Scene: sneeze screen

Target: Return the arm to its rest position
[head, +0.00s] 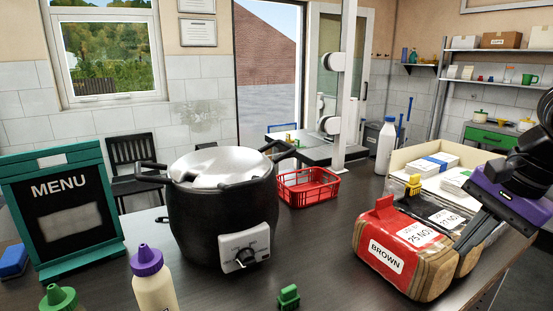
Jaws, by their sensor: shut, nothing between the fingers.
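My gripper (462,246) is at the right side of the head view, at the end of my black arm, with a purple body and dark grey fingers. The fingers are shut with nothing between them and point down and to the left. They overlap the right side of the packed bread loaves in the picture. I cannot tell whether they touch the bags.
A large black pot (215,215) with a metal lid stands mid-counter, with a red basket (308,187) beyond. A white post (346,90), a white bottle (386,147) and a cream tray (405,156) are farther back. Front left are a MENU board (65,205) and sauce bottle (154,280).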

